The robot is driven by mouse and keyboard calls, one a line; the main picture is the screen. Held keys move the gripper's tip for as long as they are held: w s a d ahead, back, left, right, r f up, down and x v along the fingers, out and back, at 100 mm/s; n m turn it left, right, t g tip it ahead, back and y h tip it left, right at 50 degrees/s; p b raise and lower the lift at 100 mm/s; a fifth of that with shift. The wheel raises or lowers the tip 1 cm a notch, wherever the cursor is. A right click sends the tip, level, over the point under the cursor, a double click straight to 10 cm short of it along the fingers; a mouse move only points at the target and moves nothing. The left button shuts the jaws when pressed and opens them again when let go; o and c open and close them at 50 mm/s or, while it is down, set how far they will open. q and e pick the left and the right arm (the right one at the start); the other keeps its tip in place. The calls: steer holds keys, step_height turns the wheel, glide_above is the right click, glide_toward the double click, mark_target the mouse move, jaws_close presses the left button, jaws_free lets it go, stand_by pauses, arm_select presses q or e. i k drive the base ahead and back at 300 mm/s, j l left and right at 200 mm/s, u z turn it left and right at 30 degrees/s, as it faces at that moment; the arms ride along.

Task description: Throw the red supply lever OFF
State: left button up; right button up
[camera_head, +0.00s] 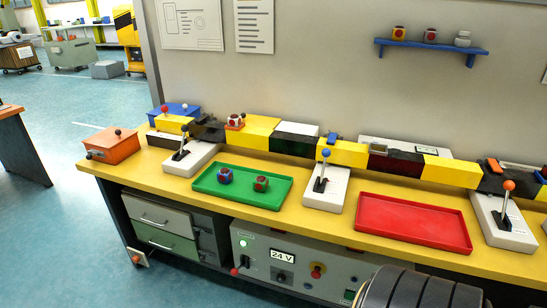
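A grey supply box (300,262) labelled "24 V" sits under the bench top. At its left is a small lever with a red knob (235,271), its dark shaft (242,264) pointing down and to the left. A green lamp (243,243) on the box above the lever is lit. Neither of my grippers shows in this view, and nothing touches the red-knobbed lever.
Drawers (160,220) stand left of the supply box. Floor left is open.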

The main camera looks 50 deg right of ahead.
mark_target(234, 271)
steer(key=z, duration=1.25)
